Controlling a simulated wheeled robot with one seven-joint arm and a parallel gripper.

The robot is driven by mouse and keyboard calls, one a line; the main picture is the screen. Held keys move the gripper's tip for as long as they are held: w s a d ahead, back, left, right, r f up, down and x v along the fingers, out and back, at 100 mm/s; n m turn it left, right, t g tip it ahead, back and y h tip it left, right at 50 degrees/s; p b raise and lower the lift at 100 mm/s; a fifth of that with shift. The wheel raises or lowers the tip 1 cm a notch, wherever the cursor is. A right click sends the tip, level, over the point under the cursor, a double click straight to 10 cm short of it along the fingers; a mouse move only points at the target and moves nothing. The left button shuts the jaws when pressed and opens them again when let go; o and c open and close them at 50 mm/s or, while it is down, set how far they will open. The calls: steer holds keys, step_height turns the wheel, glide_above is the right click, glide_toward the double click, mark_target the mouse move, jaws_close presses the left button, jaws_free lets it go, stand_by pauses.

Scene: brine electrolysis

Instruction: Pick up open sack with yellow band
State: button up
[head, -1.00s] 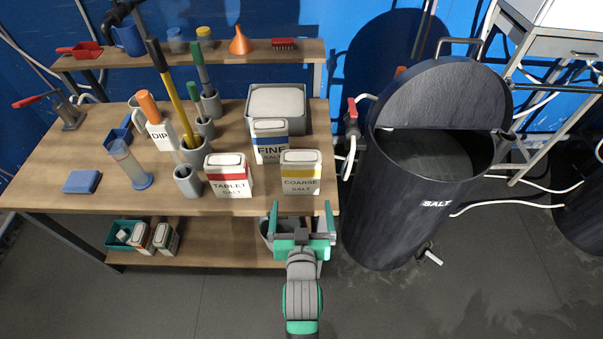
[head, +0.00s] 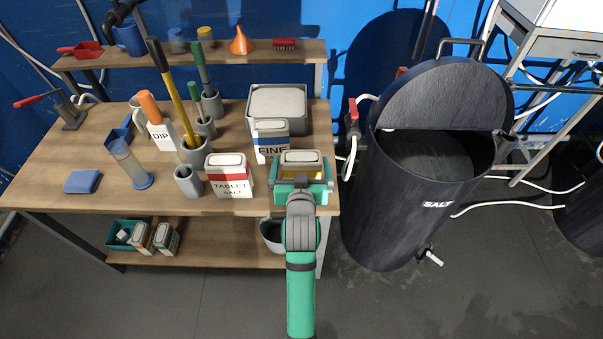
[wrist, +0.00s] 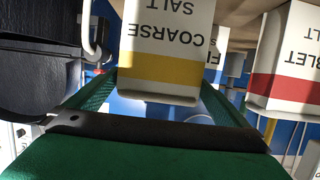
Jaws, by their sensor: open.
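The white COARSE SALT sack with a yellow band (head: 302,159) stands near the right front edge of the workbench. My gripper (head: 302,172) is open, with one green finger on each side of this sack, and hides much of its front. In the wrist view the picture is upside down, and the yellow-banded sack (wrist: 163,55) sits between the spread fingers of the gripper (wrist: 160,88). Contact between fingers and sack cannot be told.
The red-banded TABLET sack (head: 228,176) stands close on the left, and the blue-banded FINE sack (head: 270,142) behind. A grey bin (head: 303,127) stands at the back. The black SALT drum (head: 420,205) is right of the workbench (head: 100,180).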

steer(key=x, duration=0.4)
steer(key=shift+w+d+r, duration=0.1)
steer(key=shift+w+r, duration=0.15)
steer(key=shift+w, duration=0.05)
steer(key=shift+w+f, duration=0.1)
steer(key=shift+w, duration=0.25)
steer(key=c, duration=0.4)
steer(key=shift+d, duration=0.1)
steer(key=c, duration=1.4)
